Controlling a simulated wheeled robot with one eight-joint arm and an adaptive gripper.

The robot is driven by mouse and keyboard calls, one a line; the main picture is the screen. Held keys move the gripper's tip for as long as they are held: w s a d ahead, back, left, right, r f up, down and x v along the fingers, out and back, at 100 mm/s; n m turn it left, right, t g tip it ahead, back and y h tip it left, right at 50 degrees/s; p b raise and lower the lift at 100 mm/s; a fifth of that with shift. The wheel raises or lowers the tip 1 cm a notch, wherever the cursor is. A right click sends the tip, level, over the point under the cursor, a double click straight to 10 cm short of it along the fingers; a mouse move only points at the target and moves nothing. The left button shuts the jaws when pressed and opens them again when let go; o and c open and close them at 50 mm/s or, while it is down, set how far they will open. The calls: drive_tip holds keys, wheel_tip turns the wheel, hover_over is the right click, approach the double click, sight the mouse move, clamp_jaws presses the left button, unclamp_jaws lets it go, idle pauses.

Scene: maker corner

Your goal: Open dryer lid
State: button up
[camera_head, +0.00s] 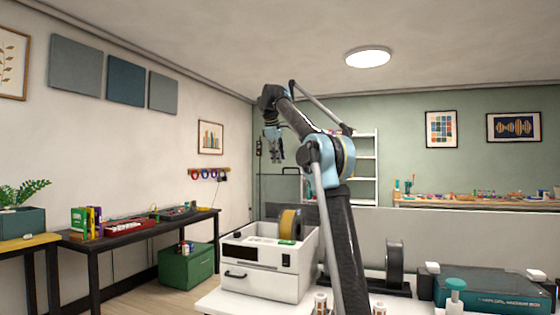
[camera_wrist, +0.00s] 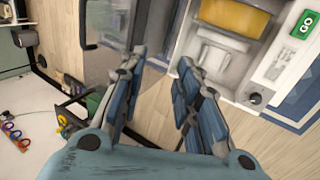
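The dryer (camera_head: 262,282) is a white box on the white table, with a dark display and a black front handle. A yellow-orange spool (camera_head: 289,224) sits in its uncovered top; the spool also shows in the wrist view (camera_wrist: 238,17). A clear, dark-edged panel, seemingly the dryer lid (camera_head: 279,188), stands roughly upright behind the box; a translucent panel (camera_wrist: 108,52) shows left of the dryer in the wrist view. My gripper (camera_head: 277,158) hangs above the panel in the head view. In the wrist view my gripper (camera_wrist: 160,68) is open and empty, its fingers apart.
A black spool stand (camera_head: 395,266) and a teal box (camera_head: 495,289) are right of the dryer on the white table (camera_head: 212,304). Open floor lies between.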

drive_tip(key=shift+s+a, duration=0.35)
drive_tip(key=shift+s, duration=0.5)
drive_tip(key=shift+s+a, duration=0.35)
drive_tip(key=shift+s, duration=0.45)
